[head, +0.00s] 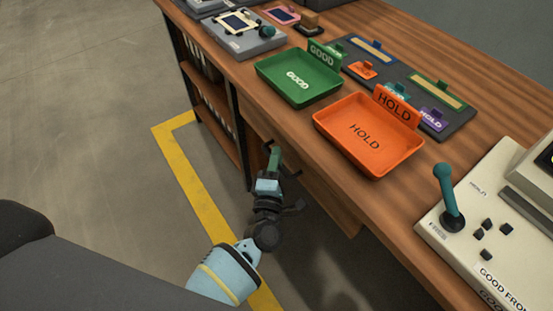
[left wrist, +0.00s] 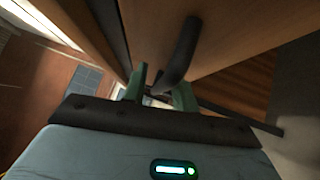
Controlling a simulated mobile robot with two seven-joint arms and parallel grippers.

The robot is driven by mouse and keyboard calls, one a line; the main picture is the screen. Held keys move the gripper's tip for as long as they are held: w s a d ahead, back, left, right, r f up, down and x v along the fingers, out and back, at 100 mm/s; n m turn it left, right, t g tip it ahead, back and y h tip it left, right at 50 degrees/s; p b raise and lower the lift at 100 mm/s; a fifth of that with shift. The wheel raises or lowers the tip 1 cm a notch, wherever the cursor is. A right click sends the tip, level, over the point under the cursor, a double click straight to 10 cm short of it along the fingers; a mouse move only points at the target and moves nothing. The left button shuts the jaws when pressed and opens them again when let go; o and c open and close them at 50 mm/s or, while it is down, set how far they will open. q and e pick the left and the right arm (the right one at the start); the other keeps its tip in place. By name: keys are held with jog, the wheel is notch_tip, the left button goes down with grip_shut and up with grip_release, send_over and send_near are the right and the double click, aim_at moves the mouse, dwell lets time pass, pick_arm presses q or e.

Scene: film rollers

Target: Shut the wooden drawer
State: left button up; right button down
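The wooden drawer (head: 332,203) shows under the table's front edge in the head view, partly hidden by the tabletop and my arm. Its wooden front (left wrist: 215,35) fills the top of the left wrist view, with a dark curved handle (left wrist: 181,52) on it. My left gripper (head: 273,157) is at the handle, below the tabletop edge. In the left wrist view its green fingers (left wrist: 161,92) stand apart, with the handle's lower end in or just before the gap. I cannot tell whether they touch it. My right gripper is not in view.
The wooden tabletop (head: 345,22) above holds a green GOOD tray (head: 264,68), an orange HOLD tray (head: 325,117) and a pale console with a teal lever (head: 447,190). An open shelf (head: 213,97) stands left of the drawer. Yellow floor tape (head: 195,185) marks clear floor.

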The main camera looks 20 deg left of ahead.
pick_arm(q)
jog(key=s+d+f, duration=0.1)
jog(key=s, duration=0.6)
jog(key=shift+s, duration=0.35)
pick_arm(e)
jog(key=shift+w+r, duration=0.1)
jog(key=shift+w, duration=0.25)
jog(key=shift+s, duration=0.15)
